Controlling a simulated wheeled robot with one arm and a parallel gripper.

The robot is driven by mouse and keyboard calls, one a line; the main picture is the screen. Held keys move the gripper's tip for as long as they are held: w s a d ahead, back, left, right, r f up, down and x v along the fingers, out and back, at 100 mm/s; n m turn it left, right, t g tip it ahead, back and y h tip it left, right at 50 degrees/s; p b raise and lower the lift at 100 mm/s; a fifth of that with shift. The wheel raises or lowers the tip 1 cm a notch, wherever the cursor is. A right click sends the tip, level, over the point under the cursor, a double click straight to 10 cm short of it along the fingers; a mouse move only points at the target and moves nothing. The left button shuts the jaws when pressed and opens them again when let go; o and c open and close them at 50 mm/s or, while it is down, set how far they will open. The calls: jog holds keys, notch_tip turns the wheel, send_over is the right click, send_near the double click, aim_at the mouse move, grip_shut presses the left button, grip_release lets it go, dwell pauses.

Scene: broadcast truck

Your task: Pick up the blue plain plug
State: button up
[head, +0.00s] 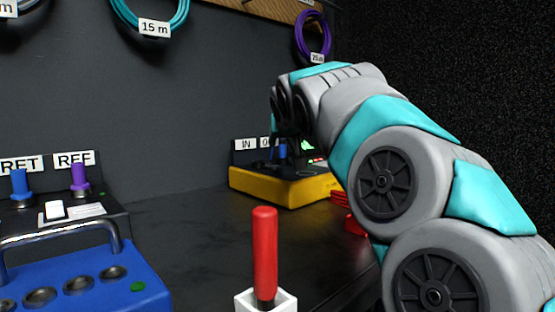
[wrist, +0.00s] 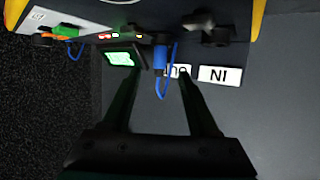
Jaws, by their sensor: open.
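A blue plug (wrist: 158,54) stands at the yellow-edged box, by the partly covered label beside the "IN" label (wrist: 218,74). A thin blue loop hangs beside it. The plug also shows small in the head view (head: 283,150), partly covered by my arm. My gripper (wrist: 157,76) is open and empty, its dark fingers on either side of the plug's line in the wrist view. I cannot tell how far the tips are from it. Another blue plug (head: 19,184) stands under the "RET" label at the left, with no loop visible.
A purple plug (head: 79,178) stands under "REF". A blue case with a handle (head: 80,272) is at front left. A red stick (head: 264,250) stands in a white holder (head: 285,302). The yellow box (head: 300,193) has a lit screen (wrist: 118,57). Dark counter lies between.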

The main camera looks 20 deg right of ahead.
aim_at(283, 147)
jog(key=x, duration=0.7)
jog(key=shift+w+f, duration=0.1)
jog(key=shift+f, duration=0.05)
grip_shut()
dwell(0.4)
